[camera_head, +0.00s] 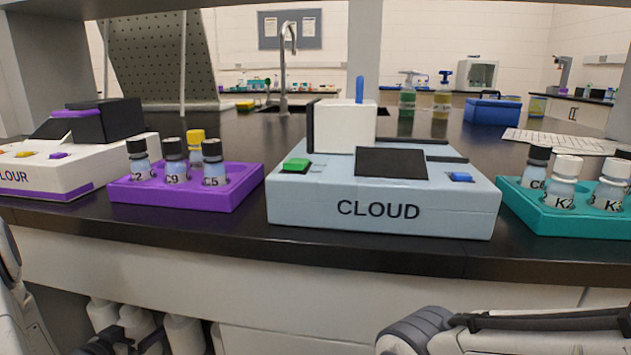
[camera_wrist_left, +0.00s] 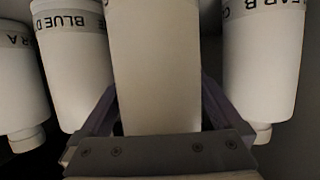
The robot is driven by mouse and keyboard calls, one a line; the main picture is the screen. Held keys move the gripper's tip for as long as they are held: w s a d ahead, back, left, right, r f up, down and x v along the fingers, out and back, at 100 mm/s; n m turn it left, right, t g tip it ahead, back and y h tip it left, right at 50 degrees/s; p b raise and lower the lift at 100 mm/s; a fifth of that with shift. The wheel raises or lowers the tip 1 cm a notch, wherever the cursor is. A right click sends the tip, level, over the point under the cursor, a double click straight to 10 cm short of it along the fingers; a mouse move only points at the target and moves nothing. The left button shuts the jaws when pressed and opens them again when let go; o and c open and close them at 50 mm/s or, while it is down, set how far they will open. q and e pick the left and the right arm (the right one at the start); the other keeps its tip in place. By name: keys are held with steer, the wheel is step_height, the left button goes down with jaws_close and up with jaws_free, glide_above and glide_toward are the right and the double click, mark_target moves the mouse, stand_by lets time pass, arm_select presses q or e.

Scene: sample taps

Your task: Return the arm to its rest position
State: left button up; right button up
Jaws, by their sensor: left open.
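My left gripper (camera_wrist_left: 158,100) is open in the left wrist view, with one finger on each side of a white bottle (camera_wrist_left: 155,60). I cannot tell whether the fingers touch it. More white bottles stand on both sides, one labelled "BLUE D" (camera_wrist_left: 75,70) and one whose label ends in "EAR B" (camera_wrist_left: 262,70). In the head view, white bottles (camera_head: 185,335) sit below the counter at lower left, beside dark parts of my left arm. Part of my left arm also shows at the left edge. A link of my right arm crosses the lower right; its gripper is out of view.
The black counter (camera_head: 330,262) has its front edge above my arms. On it stand the CLOUD device (camera_head: 380,208), a purple rack (camera_head: 190,195) and a teal rack (camera_head: 570,220) with vials, and the COLOUR device (camera_head: 60,165). White cabinet fronts lie below.

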mark_target(143, 314)
arm_select(q)
steer(key=shift+r+p, duration=1.45)
steer(key=shift+r, duration=0.3)
steer(key=shift+f, duration=0.1)
